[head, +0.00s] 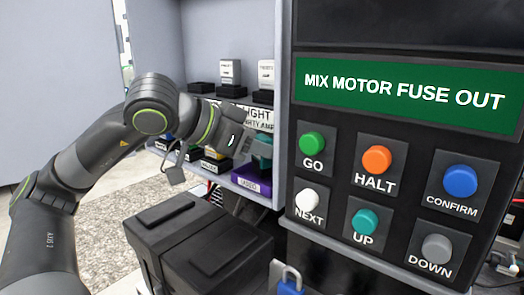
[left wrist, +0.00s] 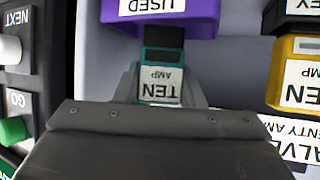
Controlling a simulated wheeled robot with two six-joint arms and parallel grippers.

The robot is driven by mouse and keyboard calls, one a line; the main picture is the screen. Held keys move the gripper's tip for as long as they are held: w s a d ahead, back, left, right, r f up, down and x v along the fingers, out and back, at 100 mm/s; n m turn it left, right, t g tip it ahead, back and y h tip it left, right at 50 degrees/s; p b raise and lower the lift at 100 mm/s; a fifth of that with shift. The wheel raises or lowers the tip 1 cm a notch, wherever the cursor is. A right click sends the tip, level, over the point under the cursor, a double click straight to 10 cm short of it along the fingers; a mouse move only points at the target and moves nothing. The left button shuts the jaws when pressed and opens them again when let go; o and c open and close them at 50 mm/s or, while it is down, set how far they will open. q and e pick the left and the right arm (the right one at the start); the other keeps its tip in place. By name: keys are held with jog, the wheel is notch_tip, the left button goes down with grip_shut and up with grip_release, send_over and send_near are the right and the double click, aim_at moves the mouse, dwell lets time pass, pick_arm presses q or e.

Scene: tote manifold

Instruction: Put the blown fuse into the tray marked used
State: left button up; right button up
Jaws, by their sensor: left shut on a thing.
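A teal fuse with a white TEN AMP label (left wrist: 160,86) is held between the fingers of my left gripper (left wrist: 160,98) in the left wrist view. In the head view the teal fuse (head: 262,150) shows beside my left gripper (head: 247,143). A purple tray marked USED (head: 251,181) is just below the fuse in the head view. In the left wrist view the purple tray (left wrist: 190,22) lies directly beyond the fuse's dark end. I cannot tell whether the fuse touches the tray. My right gripper is not in view.
White-labelled fuses (head: 230,72) stand on the upper shelf. A control panel (head: 290,225) with several buttons is close on the right; its sign (head: 405,96) reads MIX MOTOR FUSE OUT. A black case (head: 200,250) is below.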

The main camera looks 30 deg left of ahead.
pick_arm(q)
jog(key=shift+s+f, duration=0.15)
jog(key=shift+f, duration=0.4)
jog(key=shift+f+b, duration=0.3)
jog(key=o, duration=1)
jog(key=shift+r, duration=0.1)
jog(key=shift+r, duration=0.15)
